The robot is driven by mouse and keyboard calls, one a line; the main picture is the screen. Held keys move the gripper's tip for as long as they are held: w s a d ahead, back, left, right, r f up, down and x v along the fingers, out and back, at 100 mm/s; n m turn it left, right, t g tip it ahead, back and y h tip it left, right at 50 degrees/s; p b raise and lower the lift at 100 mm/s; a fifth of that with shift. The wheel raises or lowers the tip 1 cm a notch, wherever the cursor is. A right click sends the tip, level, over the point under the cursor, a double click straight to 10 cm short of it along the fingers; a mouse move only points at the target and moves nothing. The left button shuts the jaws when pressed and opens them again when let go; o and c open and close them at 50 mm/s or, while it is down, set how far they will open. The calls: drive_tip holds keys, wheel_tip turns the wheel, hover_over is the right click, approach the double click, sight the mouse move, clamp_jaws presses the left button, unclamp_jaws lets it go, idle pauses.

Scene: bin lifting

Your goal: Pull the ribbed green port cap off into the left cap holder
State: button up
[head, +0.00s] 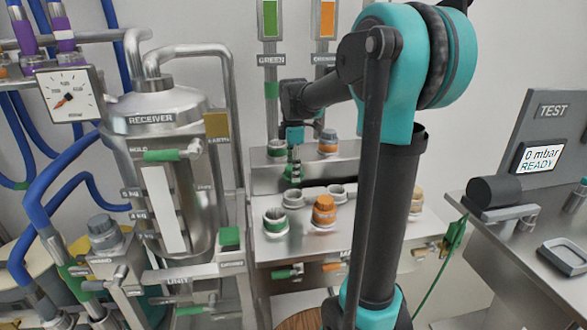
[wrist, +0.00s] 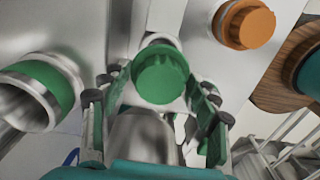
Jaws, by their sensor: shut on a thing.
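My gripper (head: 293,172) hangs over the metal port bench, between its back and front rows. In the wrist view my gripper (wrist: 156,108) has its green fingers closed around the ribbed green cap (wrist: 160,76). The cap's round face points at the camera. A pale ring-shaped part (wrist: 158,40) shows just behind the cap; I cannot tell whether they touch. An open metal port with a green band (wrist: 45,85) stands at the left of the wrist view. Two cap holders, left (head: 291,194) and right (head: 337,190), show on the bench. The fingers hide the cap in the head view.
An orange-capped port (head: 323,209) stands at the front right of my gripper; its cap also shows in the wrist view (wrist: 248,25). A green-banded port (head: 275,222) stands front left. The receiver tank (head: 160,120) is left, the test station (head: 538,145) right.

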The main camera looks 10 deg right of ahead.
drive_tip(key=shift+f, duration=1.35)
drive_tip(key=shift+f, duration=1.1)
drive_tip(key=shift+f, duration=1.15)
idle(0.3)
drive_tip(key=o, duration=1.5)
drive_tip(key=shift+c, duration=0.2)
